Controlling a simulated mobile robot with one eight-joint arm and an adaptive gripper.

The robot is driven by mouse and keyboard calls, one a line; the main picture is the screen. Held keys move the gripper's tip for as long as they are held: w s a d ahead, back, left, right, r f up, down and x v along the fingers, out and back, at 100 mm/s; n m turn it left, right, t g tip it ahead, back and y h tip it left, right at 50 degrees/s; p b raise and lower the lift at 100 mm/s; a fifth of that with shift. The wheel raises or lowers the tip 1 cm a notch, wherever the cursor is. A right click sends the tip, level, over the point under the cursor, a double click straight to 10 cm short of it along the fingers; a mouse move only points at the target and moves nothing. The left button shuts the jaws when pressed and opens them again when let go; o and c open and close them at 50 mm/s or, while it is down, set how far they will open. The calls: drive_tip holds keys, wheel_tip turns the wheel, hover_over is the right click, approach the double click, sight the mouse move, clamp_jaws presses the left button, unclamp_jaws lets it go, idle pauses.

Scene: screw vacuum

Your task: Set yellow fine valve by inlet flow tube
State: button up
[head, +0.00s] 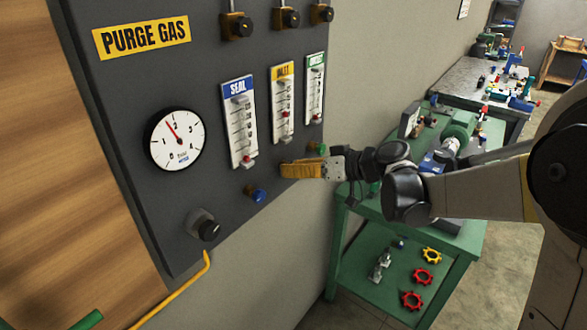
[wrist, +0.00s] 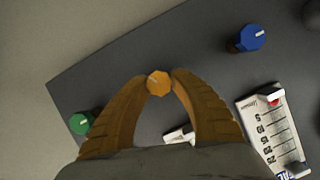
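The yellow fine valve (wrist: 158,83) is a small faceted knob with a white mark, seen in the wrist view between my fingertips. In the head view my gripper hides it. My gripper (head: 284,170) reaches the panel below the inlet flow tube (head: 282,104), its brown fingers pressed close on both sides of the knob; the wrist view shows the fingertips (wrist: 159,78) at its edges. The inlet tube has a yellow label and a white scale.
The blue knob (head: 257,195) is left of my gripper, the green knob (head: 320,149) just right. The seal tube (head: 239,122) and a green-labelled tube (head: 314,88) flank the inlet tube. A round gauge (head: 175,140) is at left. A green bench (head: 372,240) stands under my arm.

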drive_tip(key=shift+m, duration=0.4)
clamp_jaws()
drive_tip(key=shift+m+g+y, duration=0.6)
drive_tip(key=shift+m+y, duration=0.3)
drive_tip(key=shift+m, duration=0.3)
drive_tip(key=o, duration=1.1)
unclamp_jaws()
drive_tip(key=shift+c, duration=0.2)
drive_tip(key=v, duration=1.2)
